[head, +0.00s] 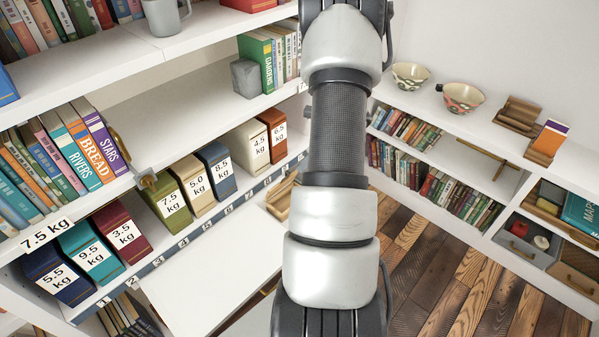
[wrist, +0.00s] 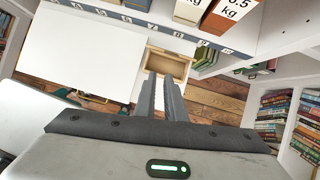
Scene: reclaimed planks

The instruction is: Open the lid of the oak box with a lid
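A light wooden open-topped, box-like thing (wrist: 168,66) lies ahead of my fingertips in the wrist view. Part of it also shows in the head view (head: 279,198), left of my arm, which hides the rest. I cannot tell whether it is the oak box, and I see no clear lid on it. My gripper (wrist: 160,78) points toward it in the wrist view. Its two grey fingers stand a little apart with nothing between them. In the head view my gripper is hidden below my arm.
A white tabletop (head: 212,283) lies left of my arm. Shelves with labelled weight boxes (head: 172,203) and books (head: 82,150) run along the left. A low white shelf (head: 455,150) on the right holds bowls (head: 462,97) and books. Plank floor (head: 440,285) is clear at the lower right.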

